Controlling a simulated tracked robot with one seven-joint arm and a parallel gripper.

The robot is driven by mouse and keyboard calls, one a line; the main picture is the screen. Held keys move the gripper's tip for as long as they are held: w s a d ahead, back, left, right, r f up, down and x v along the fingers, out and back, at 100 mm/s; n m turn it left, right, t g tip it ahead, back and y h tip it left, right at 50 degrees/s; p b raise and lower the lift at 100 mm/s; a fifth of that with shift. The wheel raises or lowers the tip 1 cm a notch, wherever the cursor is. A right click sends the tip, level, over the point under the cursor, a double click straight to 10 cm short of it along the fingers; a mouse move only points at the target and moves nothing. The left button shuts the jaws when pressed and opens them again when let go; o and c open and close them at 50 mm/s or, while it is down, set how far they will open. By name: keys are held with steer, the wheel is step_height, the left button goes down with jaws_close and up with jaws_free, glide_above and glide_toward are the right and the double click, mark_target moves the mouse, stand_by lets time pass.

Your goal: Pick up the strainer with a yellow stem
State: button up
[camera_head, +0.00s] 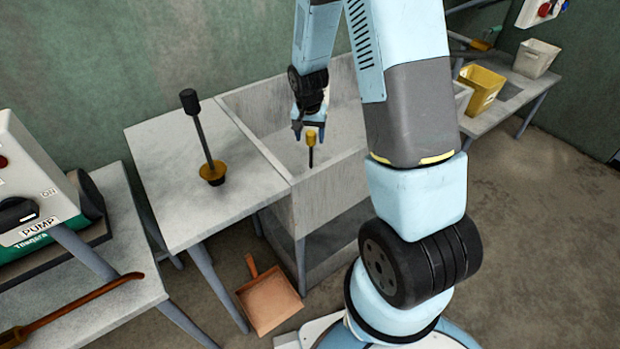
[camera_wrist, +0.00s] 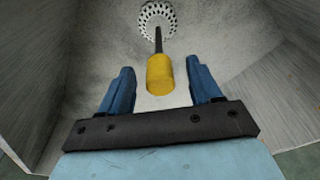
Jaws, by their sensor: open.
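The strainer shows in the wrist view as a yellow stem end (camera_wrist: 159,75), a dark rod and a round white perforated head (camera_wrist: 158,18) at the far end. It is inside the grey sink basin. In the head view its yellow part (camera_head: 310,138) and dark rod show just below my gripper (camera_head: 309,128); its head is hidden there. In the wrist view my gripper (camera_wrist: 160,88) is open, with one blue finger on each side of the yellow end. The yellow end lies between and slightly beyond the fingers, with gaps on both sides.
The sink's walls (camera_head: 325,197) surround the strainer. A plunger-like tool (camera_head: 205,140) with a dark handle and yellow base stands on the left table (camera_head: 165,135). A pump (camera_head: 35,190) is at far left. A yellow bin (camera_head: 481,90) and white bin (camera_head: 535,58) stand at right.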

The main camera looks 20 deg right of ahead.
mark_target(311, 144)
steer(key=shift+w+d+f, duration=0.1)
steer(key=shift+w+f, duration=0.1)
steer(key=shift+f, duration=0.65)
steer(key=shift+w+d+f, duration=0.15)
steer(key=shift+f, duration=0.75)
steer(key=shift+w+d+f, duration=0.1)
steer(key=shift+w+f, duration=0.1)
steer(key=shift+f, duration=0.65)
jaws_close()
